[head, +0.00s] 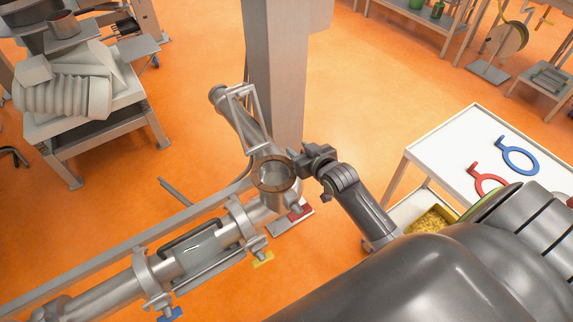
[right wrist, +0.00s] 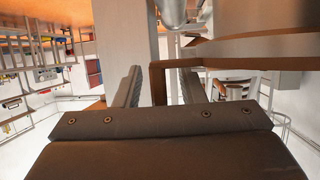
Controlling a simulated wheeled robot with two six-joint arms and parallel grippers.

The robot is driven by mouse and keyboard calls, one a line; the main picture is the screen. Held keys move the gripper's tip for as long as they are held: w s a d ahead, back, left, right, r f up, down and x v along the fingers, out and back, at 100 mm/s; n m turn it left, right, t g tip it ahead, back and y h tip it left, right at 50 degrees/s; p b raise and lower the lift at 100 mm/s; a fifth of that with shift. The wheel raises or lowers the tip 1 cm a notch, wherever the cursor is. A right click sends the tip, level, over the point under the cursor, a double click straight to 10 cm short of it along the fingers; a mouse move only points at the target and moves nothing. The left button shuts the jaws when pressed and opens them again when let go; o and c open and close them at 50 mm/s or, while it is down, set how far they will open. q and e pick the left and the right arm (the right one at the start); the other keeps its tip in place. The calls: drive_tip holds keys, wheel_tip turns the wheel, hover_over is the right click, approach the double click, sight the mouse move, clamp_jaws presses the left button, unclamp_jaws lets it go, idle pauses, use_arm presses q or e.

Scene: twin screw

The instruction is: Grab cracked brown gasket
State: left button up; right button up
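The brown gasket (head: 261,184) is a ring lying on the round open top of the metal pipe fitting in the head view. My right gripper (head: 298,163) is at the gasket's right side. Its two dark fingers (right wrist: 160,88) stand apart, so it looks open. I cannot tell whether either finger touches the gasket. A crack cannot be made out. My left gripper is not in view.
A grey column (head: 275,70) rises just behind the fitting. A long pipe with clamps (head: 195,258) runs to the lower left. A white table (head: 450,150) at right holds a blue ring (head: 519,160) and a red ring (head: 487,182). Orange floor lies between.

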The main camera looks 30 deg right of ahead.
clamp_jaws()
